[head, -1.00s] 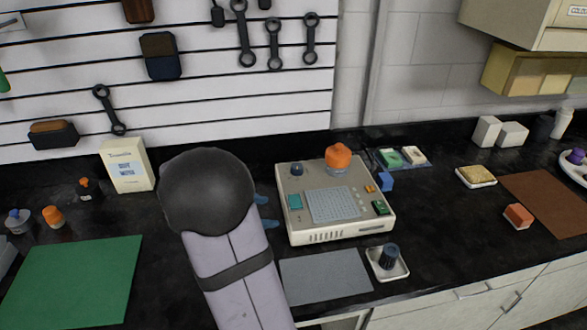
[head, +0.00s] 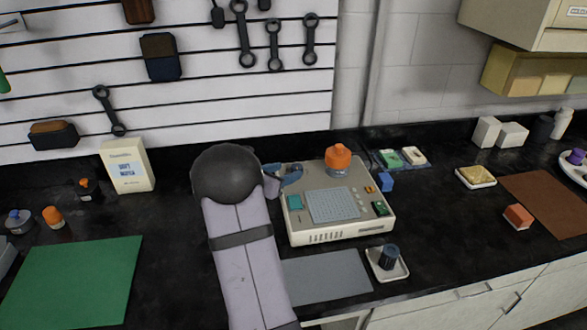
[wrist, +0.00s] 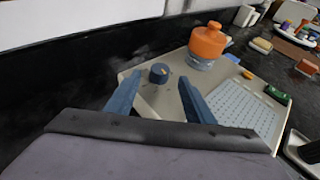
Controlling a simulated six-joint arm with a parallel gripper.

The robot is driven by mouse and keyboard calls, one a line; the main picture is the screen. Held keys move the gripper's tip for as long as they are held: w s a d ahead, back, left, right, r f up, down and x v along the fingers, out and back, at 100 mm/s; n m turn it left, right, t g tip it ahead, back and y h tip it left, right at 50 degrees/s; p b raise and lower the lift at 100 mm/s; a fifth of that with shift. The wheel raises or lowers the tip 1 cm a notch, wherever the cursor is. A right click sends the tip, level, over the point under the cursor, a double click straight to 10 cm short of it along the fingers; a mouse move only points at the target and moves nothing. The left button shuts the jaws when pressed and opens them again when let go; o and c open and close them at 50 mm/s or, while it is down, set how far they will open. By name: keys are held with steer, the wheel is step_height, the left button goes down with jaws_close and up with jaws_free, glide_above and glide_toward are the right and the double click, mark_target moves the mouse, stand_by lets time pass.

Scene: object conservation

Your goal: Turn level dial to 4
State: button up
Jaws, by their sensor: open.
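The level dial (wrist: 159,72) is a dark blue round knob with a small yellow mark, on the top back-left part of the beige device (wrist: 150,100). The dial's setting is too small to read. My gripper (wrist: 160,82) is open, its two blue fingers apart, with the dial seen between and just beyond the tips in the wrist view. In the head view my gripper (head: 285,175) is over the device's back-left corner and hides the dial. The device (head: 315,235) has a grey grid pad (head: 332,204) and a teal panel (head: 295,202).
An orange-capped jar (head: 338,160) stands on the device's back, right of the dial. A blue block (head: 386,181) and a dish with a dark cup (head: 389,257) are beside the device. A grey mat (head: 325,277) lies in front.

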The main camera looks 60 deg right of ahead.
mark_target(294, 169)
steer(key=shift+p+x, duration=0.65)
steer(key=shift+x, duration=2)
steer(key=shift+c, duration=0.7)
steer(key=c, duration=0.9)
